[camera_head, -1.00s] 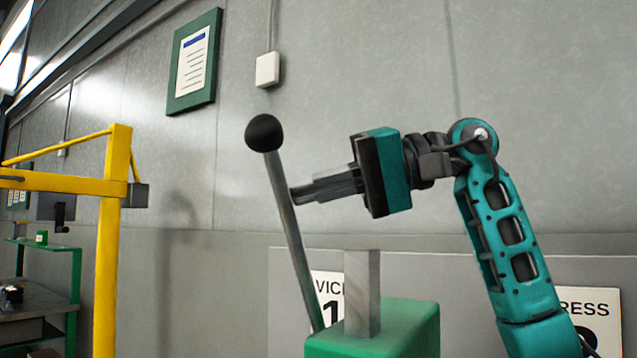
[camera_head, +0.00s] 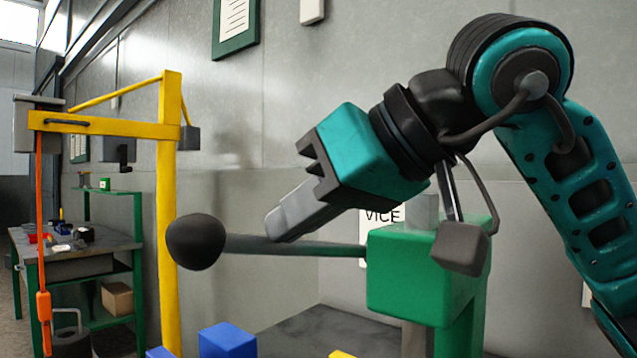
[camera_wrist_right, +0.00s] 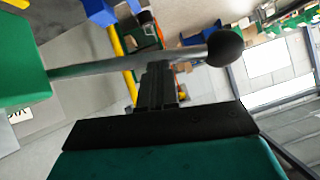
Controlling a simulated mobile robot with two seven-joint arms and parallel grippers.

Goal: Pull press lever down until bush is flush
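The press lever is a grey rod (camera_head: 310,248) with a black ball knob (camera_head: 195,242). It lies almost level, running left from the green press head (camera_head: 405,275). My right gripper (camera_head: 283,224) has its fingers together, with their tips on or just over the rod between knob and press head. In the right wrist view the fingers (camera_wrist_right: 158,80) overlap the rod (camera_wrist_right: 105,63), with the knob (camera_wrist_right: 225,47) to their right; the rod does not look clamped between them. The bush is not visible. My left gripper is not in view.
A yellow post with an arm (camera_head: 168,220) stands left of the knob. Blue blocks (camera_head: 228,340) show below the lever. A workbench (camera_head: 75,245) with small items is at the far left. A grey wall with a green-framed notice (camera_head: 236,25) is behind.

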